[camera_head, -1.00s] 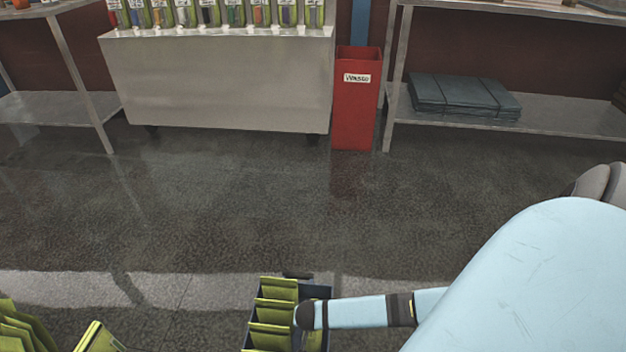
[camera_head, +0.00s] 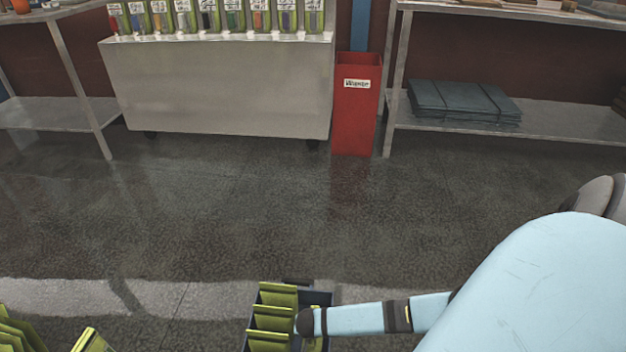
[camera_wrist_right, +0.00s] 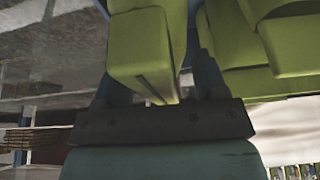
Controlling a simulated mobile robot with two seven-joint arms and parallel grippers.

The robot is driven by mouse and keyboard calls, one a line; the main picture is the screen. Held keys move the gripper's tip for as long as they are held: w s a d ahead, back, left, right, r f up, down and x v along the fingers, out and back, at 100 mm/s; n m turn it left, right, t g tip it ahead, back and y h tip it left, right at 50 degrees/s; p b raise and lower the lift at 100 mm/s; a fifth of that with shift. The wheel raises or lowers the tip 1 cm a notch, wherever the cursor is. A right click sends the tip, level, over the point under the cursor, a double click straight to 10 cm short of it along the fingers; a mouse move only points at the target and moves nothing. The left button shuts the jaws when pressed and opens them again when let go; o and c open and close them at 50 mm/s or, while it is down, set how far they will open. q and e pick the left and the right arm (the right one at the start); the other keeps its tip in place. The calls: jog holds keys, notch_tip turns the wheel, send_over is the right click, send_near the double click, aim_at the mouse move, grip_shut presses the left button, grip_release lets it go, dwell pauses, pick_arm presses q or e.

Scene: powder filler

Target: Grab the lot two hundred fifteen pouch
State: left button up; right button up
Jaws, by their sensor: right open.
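Several green pouches (camera_head: 272,318) stand in a row in a dark blue bin (camera_head: 321,298) at the bottom middle of the head view. No lot number is legible on them. My right gripper (camera_head: 306,322) is at the bin's right side, its fingers mostly hidden in this view. In the right wrist view, my right gripper (camera_wrist_right: 155,75) is open, with a green pouch (camera_wrist_right: 139,48) between its fingers. I cannot tell whether they touch it. More green pouches (camera_wrist_right: 285,45) are just to the right there. My left gripper is not in view.
Other green pouches (camera_head: 20,332) show at the bottom left. A metal cabinet (camera_head: 215,85) with a row of labelled pouches (camera_head: 208,17) stands at the back, beside a red waste bin (camera_head: 356,110). Shelving stands at both sides. The floor between is clear.

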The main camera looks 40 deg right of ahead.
jog(key=c, duration=1.2)
grip_shut()
jog(key=shift+w+d+r, duration=0.1)
